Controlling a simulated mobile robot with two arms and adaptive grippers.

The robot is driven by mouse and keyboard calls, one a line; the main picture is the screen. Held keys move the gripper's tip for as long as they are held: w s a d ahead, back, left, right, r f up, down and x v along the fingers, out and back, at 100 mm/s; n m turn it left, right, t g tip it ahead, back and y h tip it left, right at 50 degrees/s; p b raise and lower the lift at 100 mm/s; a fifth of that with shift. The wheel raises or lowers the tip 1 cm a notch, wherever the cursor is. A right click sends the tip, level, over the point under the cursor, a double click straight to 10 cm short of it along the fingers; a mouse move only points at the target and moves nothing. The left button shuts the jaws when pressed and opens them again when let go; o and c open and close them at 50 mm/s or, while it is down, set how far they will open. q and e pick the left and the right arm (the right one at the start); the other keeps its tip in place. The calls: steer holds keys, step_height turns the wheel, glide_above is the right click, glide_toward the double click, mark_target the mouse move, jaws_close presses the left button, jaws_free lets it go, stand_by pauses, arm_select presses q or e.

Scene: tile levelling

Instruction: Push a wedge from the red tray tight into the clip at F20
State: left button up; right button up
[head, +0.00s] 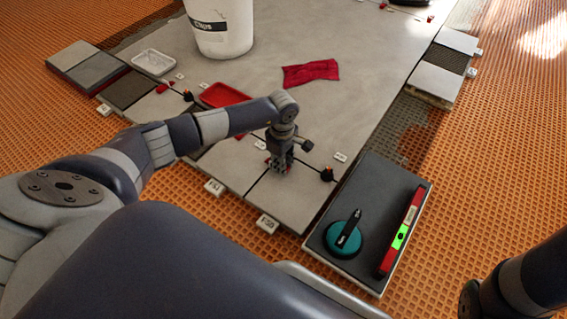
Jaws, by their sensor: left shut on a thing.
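My left gripper (281,168) points down at the joint between two grey tiles near the middle of the head view. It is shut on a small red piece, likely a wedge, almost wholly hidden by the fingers. Whether the piece touches a clip cannot be seen. The red tray (218,93) lies behind my left forearm, which covers its near side. The small labels are too blurred to tell which one is F20. My right gripper is out of view; only my right arm shows.
A dark board (335,205) at right holds a teal round tool (343,238) and a red level (404,232). A white bucket (222,25), a red cloth (311,73) and a white tray (153,62) are farther back. The tiles between cloth and gripper are clear.

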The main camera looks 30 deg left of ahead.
arm_select(q)
steer(key=shift+w+a, duration=0.1)
steer(key=shift+a, duration=0.5)
stand_by(0.6)
steer(key=o, duration=0.8)
